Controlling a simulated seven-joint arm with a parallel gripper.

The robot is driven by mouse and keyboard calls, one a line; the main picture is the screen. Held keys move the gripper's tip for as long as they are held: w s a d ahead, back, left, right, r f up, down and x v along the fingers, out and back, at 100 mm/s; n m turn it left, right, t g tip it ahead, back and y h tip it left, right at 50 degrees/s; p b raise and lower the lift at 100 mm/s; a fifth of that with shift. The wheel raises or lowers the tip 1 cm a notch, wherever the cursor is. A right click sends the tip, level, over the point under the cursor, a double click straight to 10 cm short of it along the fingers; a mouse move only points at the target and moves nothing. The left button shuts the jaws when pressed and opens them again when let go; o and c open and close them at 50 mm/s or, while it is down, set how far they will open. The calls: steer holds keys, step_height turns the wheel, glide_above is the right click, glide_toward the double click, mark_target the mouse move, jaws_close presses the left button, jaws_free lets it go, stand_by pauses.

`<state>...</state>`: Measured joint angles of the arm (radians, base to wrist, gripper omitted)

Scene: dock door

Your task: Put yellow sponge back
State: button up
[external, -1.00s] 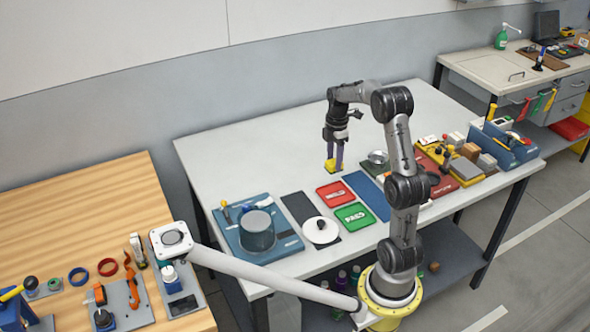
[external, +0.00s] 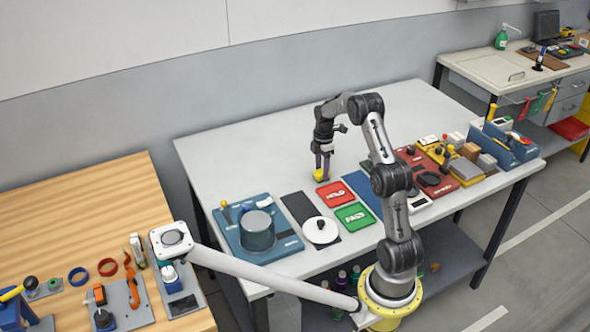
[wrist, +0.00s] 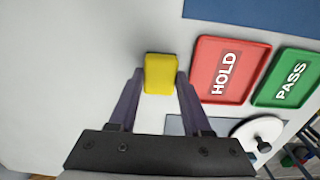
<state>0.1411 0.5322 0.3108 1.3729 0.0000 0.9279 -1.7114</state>
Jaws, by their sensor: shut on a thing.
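The yellow sponge (wrist: 160,74) is between my gripper's two fingertips in the wrist view. In the external view the sponge (external: 320,175) shows at the tips of my gripper (external: 322,172), low over the white table. I cannot tell whether its underside touches the table. My gripper (wrist: 159,84) is shut on the sponge, with a finger at each side. The sponge is left of the red HOLD tray (wrist: 229,71) in the wrist view, apart from it.
The green PASS tray (external: 354,215) and a dark mat with a white round lid (external: 320,231) are close by. A blue fixture (external: 257,230) stands at the table's left. A red board (external: 425,172) and other items crowd the right. The table's back is clear.

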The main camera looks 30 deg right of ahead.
steer(key=shift+f, duration=0.15)
steer(key=o, duration=1.2)
